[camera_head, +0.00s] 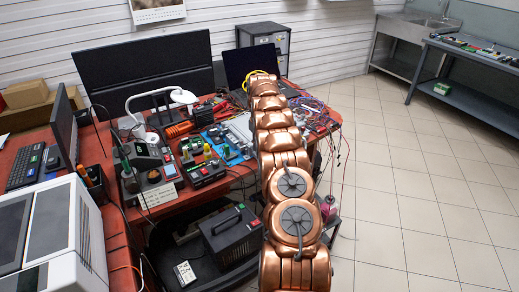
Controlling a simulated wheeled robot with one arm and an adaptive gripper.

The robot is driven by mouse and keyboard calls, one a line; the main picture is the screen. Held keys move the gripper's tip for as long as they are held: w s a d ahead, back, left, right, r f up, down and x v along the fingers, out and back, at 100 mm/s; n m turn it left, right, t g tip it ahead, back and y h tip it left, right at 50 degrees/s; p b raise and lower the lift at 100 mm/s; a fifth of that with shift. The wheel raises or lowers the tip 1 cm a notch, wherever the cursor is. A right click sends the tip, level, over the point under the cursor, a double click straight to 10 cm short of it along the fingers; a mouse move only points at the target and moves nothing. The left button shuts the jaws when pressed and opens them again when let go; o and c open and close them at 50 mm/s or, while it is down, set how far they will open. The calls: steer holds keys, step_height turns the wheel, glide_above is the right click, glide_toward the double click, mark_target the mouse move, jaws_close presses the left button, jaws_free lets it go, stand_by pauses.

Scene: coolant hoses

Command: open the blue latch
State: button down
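I cannot make out a blue latch in the head view. A small blue board or mat (232,153) with parts on it lies on the red workbench, left of my copper-coloured arm, but I cannot tell any latch on it. My arm runs from the bottom centre up and away over the bench's right side. My gripper cannot be made out at its far end. My arm hides part of the bench behind it.
The red workbench (118,236) is crowded with monitors (146,72), a laptop (249,64), instruments and tangled cables (318,112). A black power unit (232,236) stands below. A sink (425,20) and grey bench (480,75) stand far right. Tiled floor (420,200) is clear.

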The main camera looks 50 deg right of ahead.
steer(key=shift+a+f+m+b, duration=0.1)
steer(key=shift+f+m+b, duration=0.1)
steer(key=shift+m+b, duration=0.7)
steer(key=shift+r+m, duration=0.15)
steer(key=shift+m, duration=0.95)
steer(key=c, duration=1.3)
jaws_free()
steer(key=shift+r, duration=0.1)
